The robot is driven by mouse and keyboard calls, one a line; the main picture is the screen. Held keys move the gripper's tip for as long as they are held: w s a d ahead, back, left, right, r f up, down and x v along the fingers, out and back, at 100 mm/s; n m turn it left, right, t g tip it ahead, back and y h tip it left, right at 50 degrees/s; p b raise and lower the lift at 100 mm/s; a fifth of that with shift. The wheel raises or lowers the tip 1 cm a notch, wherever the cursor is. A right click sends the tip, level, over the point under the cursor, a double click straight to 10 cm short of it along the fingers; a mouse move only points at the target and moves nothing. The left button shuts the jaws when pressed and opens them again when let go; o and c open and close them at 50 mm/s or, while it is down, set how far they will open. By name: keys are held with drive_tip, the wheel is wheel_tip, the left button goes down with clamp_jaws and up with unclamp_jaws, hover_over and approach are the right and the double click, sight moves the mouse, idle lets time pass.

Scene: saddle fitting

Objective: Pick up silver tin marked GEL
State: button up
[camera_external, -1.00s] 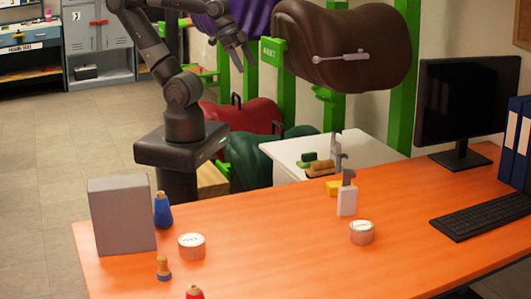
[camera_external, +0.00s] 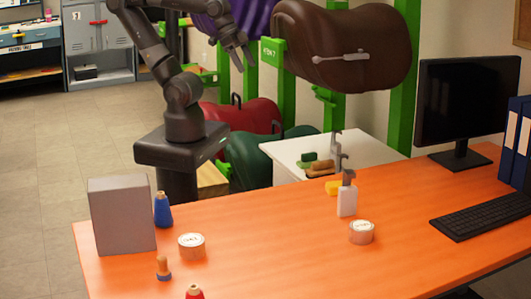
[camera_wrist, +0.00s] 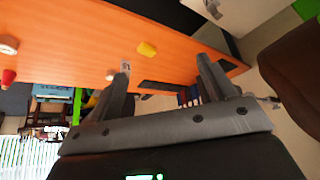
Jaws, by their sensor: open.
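Two small round tins with pale lids stand on the orange table: one at the left (camera_external: 191,246) and one right of the middle (camera_external: 362,232). Both lids carry dark lettering too small to read, so I cannot tell which is marked GEL. My gripper (camera_external: 244,59) is raised at the back of the room, in front of the green rack and far from both tins. In the wrist view my gripper (camera_wrist: 163,68) has its two fingers spread, with nothing held between them. A round pale-topped object (camera_wrist: 8,45) lies at that view's left edge.
On the table (camera_external: 275,262) are a grey box (camera_external: 122,216), a blue bottle (camera_external: 162,210), a small wooden-topped item (camera_external: 163,268), a red-topped item (camera_external: 194,292), a white dispenser (camera_external: 347,200), a keyboard (camera_external: 482,214) and a monitor (camera_external: 468,112). A brown saddle (camera_external: 340,45) hangs beside my gripper.

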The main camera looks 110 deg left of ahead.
drive_tip(key=shift+o, duration=1.4)
